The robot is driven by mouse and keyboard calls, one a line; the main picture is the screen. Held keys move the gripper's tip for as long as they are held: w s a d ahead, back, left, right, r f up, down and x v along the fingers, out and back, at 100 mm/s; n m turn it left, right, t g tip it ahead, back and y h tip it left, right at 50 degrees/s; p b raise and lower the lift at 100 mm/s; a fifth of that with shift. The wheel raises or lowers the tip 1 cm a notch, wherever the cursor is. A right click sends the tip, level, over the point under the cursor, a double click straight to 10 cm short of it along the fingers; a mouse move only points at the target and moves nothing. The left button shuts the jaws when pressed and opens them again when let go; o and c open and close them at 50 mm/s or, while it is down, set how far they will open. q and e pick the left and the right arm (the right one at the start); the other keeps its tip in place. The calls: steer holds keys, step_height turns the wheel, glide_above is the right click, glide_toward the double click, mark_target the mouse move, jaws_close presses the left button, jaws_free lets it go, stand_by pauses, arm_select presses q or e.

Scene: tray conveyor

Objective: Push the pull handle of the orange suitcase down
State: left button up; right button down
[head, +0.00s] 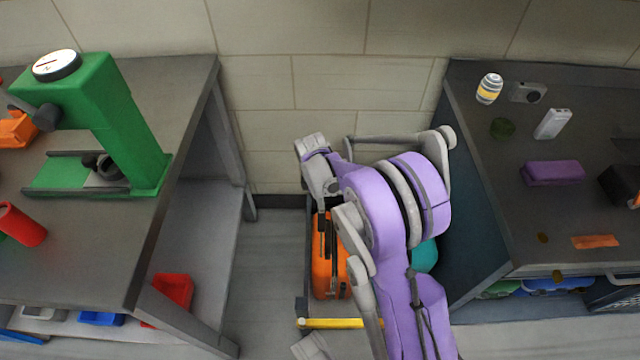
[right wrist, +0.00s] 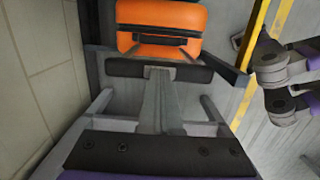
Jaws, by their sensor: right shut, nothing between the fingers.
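The orange suitcase (head: 322,275) stands upright in the gap between the two tables, partly covered by my right arm in the head view. The wrist view shows its orange top (right wrist: 160,18) with a dark carry handle (right wrist: 160,39). A dark crossbar (right wrist: 125,69), apparently the pull handle's grip, lies in front of the suitcase there. My right gripper (head: 320,203) is shut and empty, pointing down above the suitcase. Its closed fingers (right wrist: 158,75) reach the crossbar in the wrist view; I cannot tell whether they touch. A grey part at the head view's bottom edge may be my left gripper (head: 312,346).
The suitcase stands in a dark frame with a yellow bar (head: 345,323) at its front. A teal item (head: 425,257) is behind my right arm. The left table (head: 165,100) holds a green machine (head: 130,125); the right table (head: 490,190) holds small items. A wall is close behind.

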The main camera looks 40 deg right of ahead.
step_height(320, 180, down, 17)
steer(key=b, duration=0.7)
steer(key=shift+f, duration=0.1)
steer(key=shift+w+a+r+p, duration=0.15)
steer(key=shift+w+a+r, duration=0.15)
steer(key=shift+w+a, duration=0.25)
steer(key=shift+w+a+r+p, duration=0.15)
steer(key=shift+w+a+r, duration=0.2)
steer(key=shift+a, duration=0.25)
step_height(320, 180, up, 11)
steer(key=p, duration=0.3)
steer(key=shift+w+a+f, duration=0.15)
steer(key=shift+w+a, duration=0.25)
